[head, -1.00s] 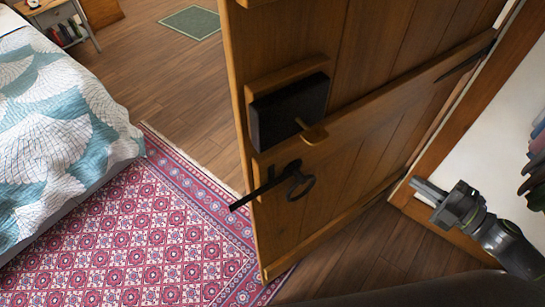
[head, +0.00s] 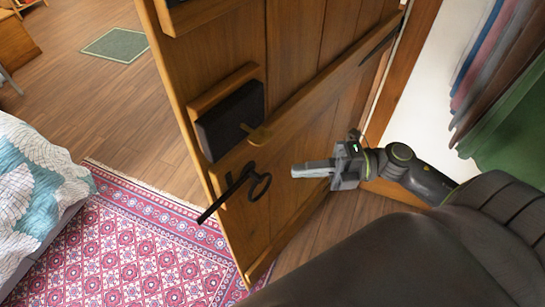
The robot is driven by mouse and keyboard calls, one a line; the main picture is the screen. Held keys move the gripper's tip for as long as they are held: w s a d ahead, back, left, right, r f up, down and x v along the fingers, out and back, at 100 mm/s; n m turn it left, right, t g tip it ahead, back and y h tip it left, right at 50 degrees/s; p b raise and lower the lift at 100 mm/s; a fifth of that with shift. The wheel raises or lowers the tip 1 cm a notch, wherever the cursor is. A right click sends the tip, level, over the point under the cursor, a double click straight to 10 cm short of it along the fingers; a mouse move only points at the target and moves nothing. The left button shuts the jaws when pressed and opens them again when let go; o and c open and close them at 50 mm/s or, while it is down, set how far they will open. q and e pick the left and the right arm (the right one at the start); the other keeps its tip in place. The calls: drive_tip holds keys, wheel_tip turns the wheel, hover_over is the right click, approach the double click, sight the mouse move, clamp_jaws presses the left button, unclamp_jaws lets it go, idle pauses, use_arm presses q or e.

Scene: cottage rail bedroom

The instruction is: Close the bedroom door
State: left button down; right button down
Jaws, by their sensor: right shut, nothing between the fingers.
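The wooden plank bedroom door (head: 300,110) stands open, its hinge side at the right by the frame and its free edge toward the room. A black lock box (head: 232,122) and a black ring handle with a latch bar (head: 258,186) are on its near face. My right gripper (head: 296,171) is shut and empty, in front of the door's near face, just right of the ring handle. I cannot tell whether its fingertips touch the door. My left gripper is not in view.
The wooden door frame (head: 405,75) and white wall stand at the right, with hanging clothes (head: 510,110) beside my arm. A pink patterned rug (head: 135,245) lies left of the door, reaching its lower edge. A bed (head: 38,195) is at the left. Bare floor and a green mat (head: 115,45) lie beyond.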

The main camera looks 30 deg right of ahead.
sight(253, 161)
drive_tip(key=shift+w+a+p, duration=1.3)
drive_tip(key=shift+w+a, duration=1.1)
drive_tip(key=shift+w, duration=0.15)
drive_tip(key=shift+w, duration=0.15)
